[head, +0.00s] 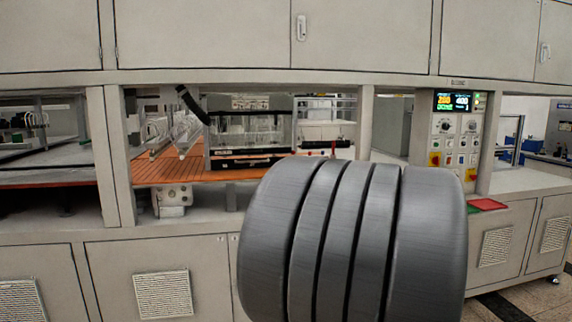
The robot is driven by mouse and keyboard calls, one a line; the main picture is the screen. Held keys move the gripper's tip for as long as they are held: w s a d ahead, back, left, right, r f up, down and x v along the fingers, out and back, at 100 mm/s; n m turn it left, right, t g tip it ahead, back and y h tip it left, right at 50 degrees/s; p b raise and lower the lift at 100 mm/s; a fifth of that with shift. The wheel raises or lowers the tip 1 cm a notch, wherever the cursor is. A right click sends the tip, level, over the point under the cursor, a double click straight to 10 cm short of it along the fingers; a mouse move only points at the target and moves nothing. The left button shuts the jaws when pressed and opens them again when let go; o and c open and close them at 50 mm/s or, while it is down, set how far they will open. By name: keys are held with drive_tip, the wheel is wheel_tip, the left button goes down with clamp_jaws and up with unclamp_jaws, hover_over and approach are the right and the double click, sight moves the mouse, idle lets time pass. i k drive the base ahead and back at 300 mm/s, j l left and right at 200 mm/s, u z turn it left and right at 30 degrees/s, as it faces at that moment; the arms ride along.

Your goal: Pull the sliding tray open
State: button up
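No part that is clearly the sliding tray shows. An orange-brown slatted bed (180,168) lies in the open middle bay of the machine; I cannot tell whether it is the tray. A dark-framed unit with clear panels (250,130) stands on it. A small red tray or mat (487,204) lies on the ledge at the right, with a green edge beside it. My gripper is not in view. A large dark grey ribbed cylinder, likely a link of my arm, fills the lower middle and hides the front of the machine behind it.
A control panel (456,140) with a lit display, knobs and buttons stands right of the bay. Closed upper cabinets (370,35) run above. Vented lower doors (160,285) run below. Tiled floor (530,303) shows at the lower right.

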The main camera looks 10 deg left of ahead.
sight(223, 163)
drive_tip(key=i+j+z, duration=0.65)
drive_tip(key=j, duration=0.25)
drive_tip(key=j+z, duration=0.2)
drive_tip(key=j, duration=0.15)
drive_tip(key=i+j, duration=0.15)
drive_tip(key=j, duration=0.25)
drive_tip(key=i+j, duration=0.15)
drive_tip(key=j, duration=0.25)
drive_tip(key=i+j+z, duration=0.1)
drive_tip(key=j, duration=0.3)
drive_tip(key=i+j, duration=0.2)
drive_tip(key=j, duration=0.25)
drive_tip(key=i+j, duration=0.1)
drive_tip(key=j, duration=0.3)
drive_tip(key=i+j, duration=0.15)
drive_tip(key=j, duration=0.25)
drive_tip(key=i+j+z, duration=0.1)
drive_tip(key=j, duration=0.35)
